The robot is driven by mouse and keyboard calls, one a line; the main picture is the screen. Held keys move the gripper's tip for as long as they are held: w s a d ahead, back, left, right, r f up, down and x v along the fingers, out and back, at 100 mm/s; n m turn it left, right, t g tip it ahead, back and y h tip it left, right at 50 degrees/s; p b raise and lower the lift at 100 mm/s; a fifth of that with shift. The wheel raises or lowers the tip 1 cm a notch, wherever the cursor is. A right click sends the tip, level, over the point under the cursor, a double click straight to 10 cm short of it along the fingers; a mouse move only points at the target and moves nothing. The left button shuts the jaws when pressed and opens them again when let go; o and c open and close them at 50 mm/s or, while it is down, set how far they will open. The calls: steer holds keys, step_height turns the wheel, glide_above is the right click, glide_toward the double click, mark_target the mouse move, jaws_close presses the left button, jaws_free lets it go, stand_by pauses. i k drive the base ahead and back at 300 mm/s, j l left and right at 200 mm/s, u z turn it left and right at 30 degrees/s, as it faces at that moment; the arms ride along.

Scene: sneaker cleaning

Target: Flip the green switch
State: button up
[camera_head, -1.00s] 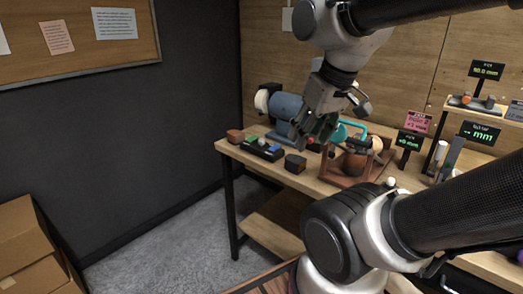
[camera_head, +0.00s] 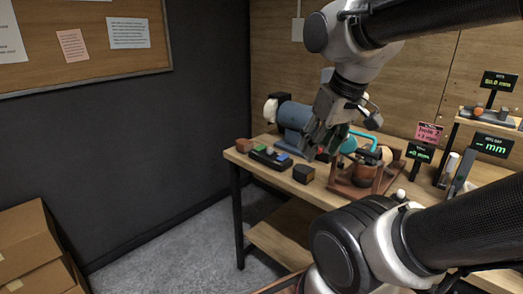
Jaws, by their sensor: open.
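A low black switch strip (camera_head: 262,158) lies near the front left of the wooden workbench. It carries small coloured switches in a row, among them a green switch (camera_head: 270,152) and a blue switch (camera_head: 282,156). They are too small to tell which way each is set. My gripper (camera_head: 318,142) is open and points down over the bench, to the right of the strip and apart from it. It hides part of the bench behind it.
A blue bench grinder (camera_head: 293,115) stands behind the strip. A reddish-brown block (camera_head: 244,145) is left of it and a dark block (camera_head: 303,174) right of it. A brown wooden stand (camera_head: 352,190) with a teal clamp is further right. Small displays (camera_head: 420,152) stand beyond.

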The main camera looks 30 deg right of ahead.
mark_target(262, 147)
steer(key=i+j, duration=0.6)
steer(key=i, duration=0.15)
steer(key=i+j+z, duration=0.1)
steer(key=i+j, duration=0.45)
steer(key=i, duration=0.2)
steer(key=z, duration=0.4)
steer(key=i+j+z, duration=0.1)
steer(key=z, duration=0.3)
steer(key=j+z, duration=0.15)
steer(key=z, duration=0.3)
steer(key=j+z, duration=0.1)
steer(key=z, duration=0.3)
steer(key=i+j, duration=0.05)
